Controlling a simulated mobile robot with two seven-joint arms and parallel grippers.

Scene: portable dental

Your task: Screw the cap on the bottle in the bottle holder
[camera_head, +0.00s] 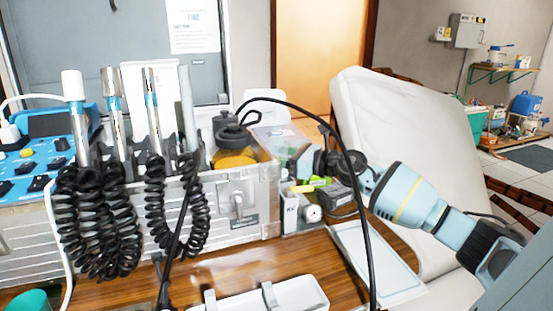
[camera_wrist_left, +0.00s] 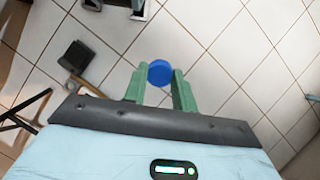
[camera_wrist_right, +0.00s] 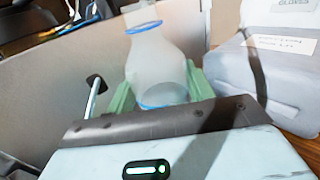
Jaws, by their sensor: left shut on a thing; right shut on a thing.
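A translucent white bottle (camera_wrist_right: 155,65) with a blue rim at its neck stands between the green fingers of my right gripper (camera_wrist_right: 162,88) in the right wrist view. The fingers are shut on it, and its mouth shows no cap. In the head view my right gripper (camera_head: 300,165) is beside the metal case's right end; the bottle is hard to make out there. My left gripper (camera_wrist_left: 160,88) is shut on a round blue cap (camera_wrist_left: 160,73), held at its fingertips above the tiled floor. The left arm is not in the head view. I cannot make out the bottle holder.
The silver case (camera_head: 235,205) holds several dental handpieces with coiled black cords. A black hose (camera_head: 362,220) hangs in front of my right arm. A white tray (camera_head: 270,296) lies on the wooden table, and a white dental chair (camera_head: 395,120) stands behind.

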